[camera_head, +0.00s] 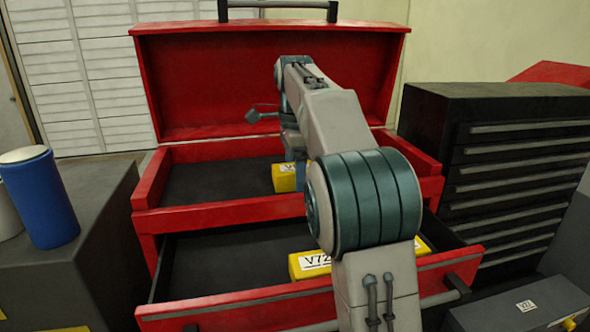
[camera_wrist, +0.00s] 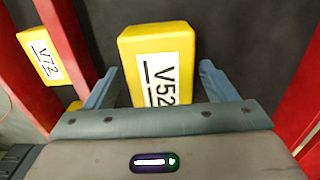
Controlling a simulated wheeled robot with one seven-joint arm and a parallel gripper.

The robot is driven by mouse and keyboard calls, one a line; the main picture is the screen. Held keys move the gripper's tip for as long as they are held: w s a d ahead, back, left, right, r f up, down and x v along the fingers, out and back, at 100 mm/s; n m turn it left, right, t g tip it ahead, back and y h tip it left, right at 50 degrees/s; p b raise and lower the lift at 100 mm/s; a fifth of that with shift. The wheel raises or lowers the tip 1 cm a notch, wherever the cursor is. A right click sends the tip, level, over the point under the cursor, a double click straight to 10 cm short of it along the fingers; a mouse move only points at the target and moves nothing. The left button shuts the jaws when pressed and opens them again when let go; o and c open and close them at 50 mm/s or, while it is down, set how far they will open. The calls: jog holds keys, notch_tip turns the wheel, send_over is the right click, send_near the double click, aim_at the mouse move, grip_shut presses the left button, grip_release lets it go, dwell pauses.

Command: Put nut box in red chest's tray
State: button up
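The red chest (camera_head: 222,215) stands with its lid up, and its dark upper tray (camera_head: 215,180) is open to view. A yellow box sits in the tray (camera_head: 285,178), partly hidden by my arm. In the wrist view this yellow box (camera_wrist: 157,48) carries a white label reading V52. My gripper (camera_wrist: 160,72) is open, with one blue-grey finger on each side of the box and a visible gap on the right. A second yellow box, labelled V72 (camera_head: 308,264), lies in the pulled-out lower drawer. No label says which is the nut box.
The lower drawer (camera_head: 230,308) sticks out below the tray. A blue can (camera_head: 40,200) stands on a grey cabinet at left. A black drawer cabinet (camera_head: 520,180) stands at right. The left part of the tray is clear.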

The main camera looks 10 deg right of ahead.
jog(key=shift+r, duration=0.1)
jog(key=shift+r, duration=3.75)
